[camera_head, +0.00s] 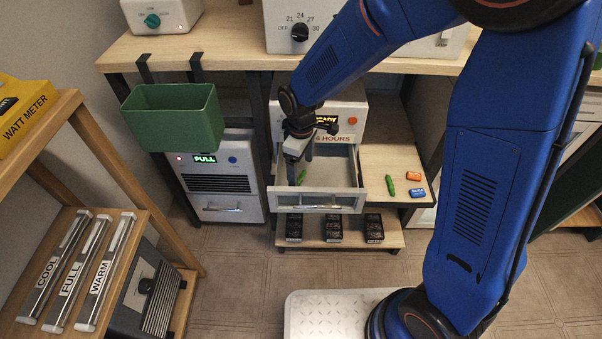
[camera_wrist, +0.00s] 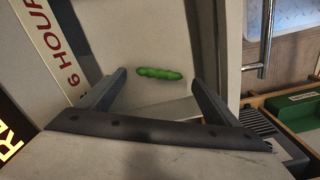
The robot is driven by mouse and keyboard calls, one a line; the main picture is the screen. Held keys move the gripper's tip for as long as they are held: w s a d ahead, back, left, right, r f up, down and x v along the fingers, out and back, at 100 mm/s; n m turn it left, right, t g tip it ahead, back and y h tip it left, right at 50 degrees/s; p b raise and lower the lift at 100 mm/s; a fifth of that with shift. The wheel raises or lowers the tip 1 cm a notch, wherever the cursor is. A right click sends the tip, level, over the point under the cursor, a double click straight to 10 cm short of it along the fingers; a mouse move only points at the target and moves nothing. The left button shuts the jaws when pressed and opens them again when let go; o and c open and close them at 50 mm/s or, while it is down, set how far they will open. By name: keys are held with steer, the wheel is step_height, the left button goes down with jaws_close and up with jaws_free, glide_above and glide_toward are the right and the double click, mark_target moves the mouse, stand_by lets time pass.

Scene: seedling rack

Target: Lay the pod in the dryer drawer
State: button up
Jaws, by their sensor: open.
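A green pod (camera_wrist: 159,74) lies on the floor of the open dryer drawer (camera_head: 340,200); it also shows small in the head view (camera_head: 301,177). My gripper (camera_head: 299,172) is over the left part of the drawer. In the wrist view my gripper (camera_wrist: 157,84) has its two fingers spread apart, with the pod lying between and beyond their tips, not gripped. A second green pod (camera_head: 390,185) lies on the wooden shelf to the right of the drawer. The dryer front (camera_head: 345,121) carries a lit READY display, partly hidden by my arm.
An orange block (camera_head: 413,176) and a blue block (camera_head: 417,193) lie by the second pod. Several black boxes (camera_head: 333,228) stand on the low shelf under the drawer. A grey unit showing FULL (camera_head: 215,180) and a green bin (camera_head: 172,117) are at the left.

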mark_target(302, 178)
step_height(302, 178, up, 9)
steer(key=shift+f, duration=0.15)
steer(key=shift+d, duration=0.1)
steer(key=s+d+r+m+t, duration=0.1)
steer(key=s+d+r+m, duration=0.2)
steer(key=d+r, duration=0.35)
steer(key=s+d+r+m+t, duration=0.1)
steer(key=s+d+r+m, duration=0.25)
steer(key=d, duration=0.65)
steer(key=s+d+r+m+t, duration=0.2)
steer(key=s+d+m, duration=0.4)
steer(key=s+d, duration=0.5)
steer(key=s+r, duration=0.1)
steer(key=s, duration=0.2)
steer(key=shift+d+m+t, duration=0.35)
steer(key=shift+d+t, duration=0.05)
